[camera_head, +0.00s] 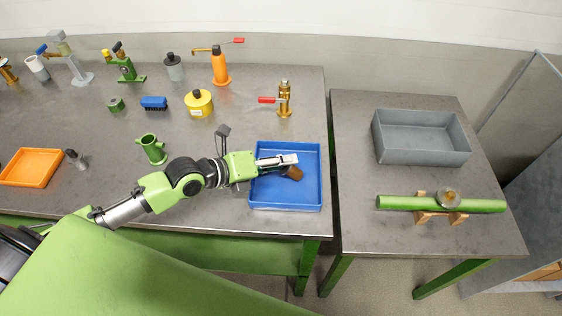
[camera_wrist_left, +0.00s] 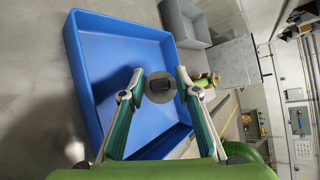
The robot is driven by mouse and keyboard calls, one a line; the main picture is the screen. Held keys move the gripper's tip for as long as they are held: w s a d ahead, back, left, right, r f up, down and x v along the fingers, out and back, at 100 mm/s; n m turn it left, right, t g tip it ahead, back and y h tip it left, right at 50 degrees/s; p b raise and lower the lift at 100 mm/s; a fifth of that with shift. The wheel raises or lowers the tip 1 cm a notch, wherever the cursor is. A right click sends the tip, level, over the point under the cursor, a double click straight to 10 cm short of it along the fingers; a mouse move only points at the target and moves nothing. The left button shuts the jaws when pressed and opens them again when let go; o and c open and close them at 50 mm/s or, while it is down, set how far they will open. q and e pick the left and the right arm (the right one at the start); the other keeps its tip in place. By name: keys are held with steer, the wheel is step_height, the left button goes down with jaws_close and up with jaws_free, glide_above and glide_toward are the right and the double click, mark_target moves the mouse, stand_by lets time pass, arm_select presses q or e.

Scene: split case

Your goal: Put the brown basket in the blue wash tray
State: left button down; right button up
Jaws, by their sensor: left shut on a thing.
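The blue wash tray (camera_head: 285,205) sits at the right end of the left workbench. It also fills much of the left wrist view (camera_wrist_left: 120,45). My left gripper (camera_head: 290,163) reaches over the tray from the left. It is shut on the small brown basket (camera_head: 295,174), which is partly hidden by the fingers and looks tilted. In the left wrist view the basket (camera_wrist_left: 160,89) shows as a round rim with a dark middle between the two fingers. I cannot tell whether it touches the tray floor. My right gripper is not in view.
A green pitcher (camera_head: 152,148) stands left of the tray, behind my left arm. A brass tap-like part (camera_head: 284,100) stands behind the tray. A grey bin (camera_head: 421,138) and a green tube (camera_head: 400,203) on wooden supports are on the right table, across a narrow gap.

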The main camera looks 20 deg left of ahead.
arm_select(q)
steer(key=shift+f+b, duration=0.3)
steer(key=shift+f, duration=0.1)
steer(key=c, duration=1.6)
jaws_free()
steer(key=shift+o, duration=0.7)
steer(key=shift+s, duration=0.1)
steer(key=v, duration=1.1)
steer(key=shift+s+a+r, duration=0.2)
steer(key=shift+a+r, duration=0.05)
steer(key=shift+a, duration=0.05)
